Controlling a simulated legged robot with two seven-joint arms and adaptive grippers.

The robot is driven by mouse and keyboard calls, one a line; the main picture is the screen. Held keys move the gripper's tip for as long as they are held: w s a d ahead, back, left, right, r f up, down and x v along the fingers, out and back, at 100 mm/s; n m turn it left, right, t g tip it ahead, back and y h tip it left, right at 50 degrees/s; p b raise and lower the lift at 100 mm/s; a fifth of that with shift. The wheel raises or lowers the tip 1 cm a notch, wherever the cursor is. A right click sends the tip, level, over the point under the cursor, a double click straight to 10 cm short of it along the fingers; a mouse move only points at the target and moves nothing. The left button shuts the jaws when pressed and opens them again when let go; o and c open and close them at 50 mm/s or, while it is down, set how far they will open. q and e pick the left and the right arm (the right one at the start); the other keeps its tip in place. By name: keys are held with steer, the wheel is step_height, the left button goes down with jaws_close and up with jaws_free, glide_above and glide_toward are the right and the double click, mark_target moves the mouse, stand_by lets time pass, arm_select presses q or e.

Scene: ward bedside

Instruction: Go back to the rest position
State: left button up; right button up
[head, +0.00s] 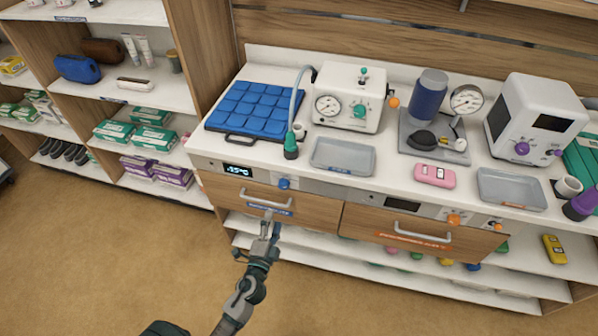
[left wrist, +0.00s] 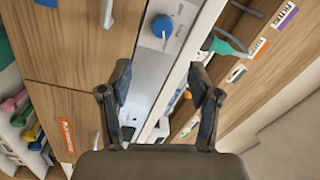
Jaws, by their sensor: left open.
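My left gripper (head: 268,226) is in front of the left wooden drawer (head: 312,212), just below its pale handle (head: 267,206) in the head view. In the left wrist view the two dark fingers (left wrist: 160,82) stand wide apart with nothing between them. The handle (left wrist: 108,12) shows at the top of that view, outside the fingers. The left drawer looks shut. The right drawer (head: 375,222) also looks shut, with an orange label and its own handle (head: 422,237). My right gripper does not show.
The white counter (head: 395,182) holds a blue pad (head: 250,108), a gauge machine (head: 347,100), grey trays (head: 342,156) and a white monitor (head: 535,115). A blue knob (head: 284,183) sticks out above the left drawer. Stocked shelves (head: 150,95) stand left. The floor in front is clear.

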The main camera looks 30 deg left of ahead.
arm_select(q)
steer(key=shift+f, duration=0.1)
steer(key=s+d+f+n+g+h+p, duration=0.1)
steer(key=s+d+f+n+g+p, duration=0.25)
steer(key=f, duration=0.75)
steer(key=s+a+f+n+g+h+p, duration=0.15)
steer(key=s+f+g, duration=0.4)
steer(key=f, duration=0.55)
steer(key=s+d+f+n+g+h+p, duration=0.1)
steer(key=s+d+f+n+g, duration=0.1)
steer(key=s+f, duration=0.4)
steer(key=s+d+f+n+g+h+p, duration=0.1)
steer(key=s+d+f+g, duration=0.4)
steer(key=s, duration=0.9)
steer(key=shift+s+d+f+n+p, duration=0.15)
steer(key=shift+d+f+n+p, duration=0.45)
steer(key=shift+d+f, duration=0.15)
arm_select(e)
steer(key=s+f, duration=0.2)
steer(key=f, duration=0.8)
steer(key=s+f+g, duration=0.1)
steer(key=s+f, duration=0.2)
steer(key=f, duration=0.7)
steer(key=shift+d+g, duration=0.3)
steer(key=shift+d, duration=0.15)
arm_select(q)
steer(key=shift+h, duration=0.25)
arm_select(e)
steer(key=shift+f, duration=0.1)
